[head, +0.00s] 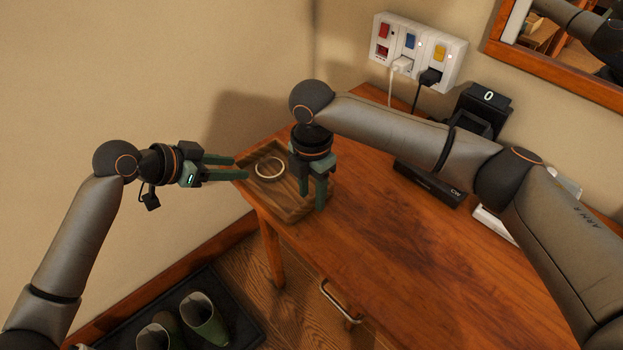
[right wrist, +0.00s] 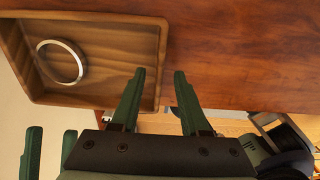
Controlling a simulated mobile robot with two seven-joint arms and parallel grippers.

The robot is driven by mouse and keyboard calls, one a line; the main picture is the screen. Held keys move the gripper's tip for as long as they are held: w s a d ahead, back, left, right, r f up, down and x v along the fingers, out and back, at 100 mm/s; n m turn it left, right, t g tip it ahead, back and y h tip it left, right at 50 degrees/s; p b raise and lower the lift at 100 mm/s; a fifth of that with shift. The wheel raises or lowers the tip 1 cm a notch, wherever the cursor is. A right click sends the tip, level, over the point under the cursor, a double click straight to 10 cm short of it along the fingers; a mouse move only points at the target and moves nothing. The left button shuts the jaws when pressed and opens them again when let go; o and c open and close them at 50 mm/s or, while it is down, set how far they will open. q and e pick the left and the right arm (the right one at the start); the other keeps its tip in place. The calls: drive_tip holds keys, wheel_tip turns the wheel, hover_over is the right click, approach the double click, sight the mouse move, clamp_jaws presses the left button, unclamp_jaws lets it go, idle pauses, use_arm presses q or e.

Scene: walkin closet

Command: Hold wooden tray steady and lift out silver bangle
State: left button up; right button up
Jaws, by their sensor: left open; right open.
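The wooden tray (head: 284,198) lies on the left end of the wooden table. The silver bangle (head: 270,178) lies flat inside it, and shows whole in the right wrist view (right wrist: 83,68). My left gripper (head: 240,168) is open and level, its fingertips at the tray's left edge; I cannot tell whether they touch it. My right gripper (head: 312,200) is open and points down at the tray's right side. In the right wrist view its fingertips (right wrist: 160,72) lie on either side of the tray's right wall. Neither gripper holds anything.
The table (head: 400,245) is clear right of the tray. A black bar-shaped box (head: 428,184) and a black device (head: 484,110) stand at the back. A socket panel (head: 418,50) with plugs is on the wall. Green boots (head: 205,318) stand on a floor mat.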

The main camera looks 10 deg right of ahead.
drive_tip(key=shift+f, duration=0.2)
clamp_jaws()
idle(0.3)
idle(1.6)
